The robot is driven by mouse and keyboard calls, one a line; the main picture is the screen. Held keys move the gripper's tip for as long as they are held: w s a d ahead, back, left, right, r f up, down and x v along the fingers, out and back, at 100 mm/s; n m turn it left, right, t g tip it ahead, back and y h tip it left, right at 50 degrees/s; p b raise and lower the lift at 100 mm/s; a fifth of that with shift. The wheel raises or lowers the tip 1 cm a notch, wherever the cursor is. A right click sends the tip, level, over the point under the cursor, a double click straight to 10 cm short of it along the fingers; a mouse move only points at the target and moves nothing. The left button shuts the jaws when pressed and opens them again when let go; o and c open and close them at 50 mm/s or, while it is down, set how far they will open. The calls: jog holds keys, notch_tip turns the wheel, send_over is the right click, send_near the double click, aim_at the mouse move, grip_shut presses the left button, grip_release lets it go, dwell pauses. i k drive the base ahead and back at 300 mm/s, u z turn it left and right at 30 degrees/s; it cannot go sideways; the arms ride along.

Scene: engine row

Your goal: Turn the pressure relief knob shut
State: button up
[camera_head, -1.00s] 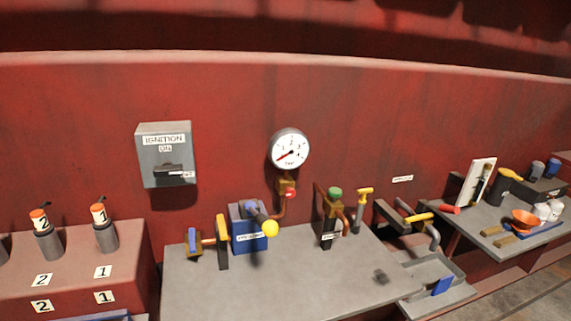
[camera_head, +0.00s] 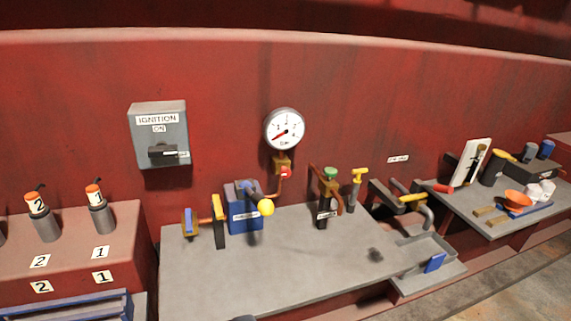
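The grey bench (camera_head: 285,268) carries a row of fittings against the red wall. A small red knob (camera_head: 285,172) sits on a brass fitting (camera_head: 282,158) under a round white pressure gauge (camera_head: 285,129). A green knob (camera_head: 330,173) tops a dark, labelled post with copper pipe to its right. The labels are too small to read, so I cannot tell which knob is the pressure relief. The gauge's red needle points to the lower left. My gripper is not visible; a dark sliver at the bottom edge is too small to identify.
A blue box (camera_head: 244,215) with a yellow ball-ended lever (camera_head: 266,208) stands left of the knobs. A grey ignition box (camera_head: 159,135) hangs on the wall. The bench's front is mostly clear.

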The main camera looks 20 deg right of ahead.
aim_at(284, 172)
jog(key=u, duration=1.6)
jog(key=k, duration=1.35)
jog(key=z, duration=1.65)
jog(key=i, duration=1)
jog(key=u, duration=0.1)
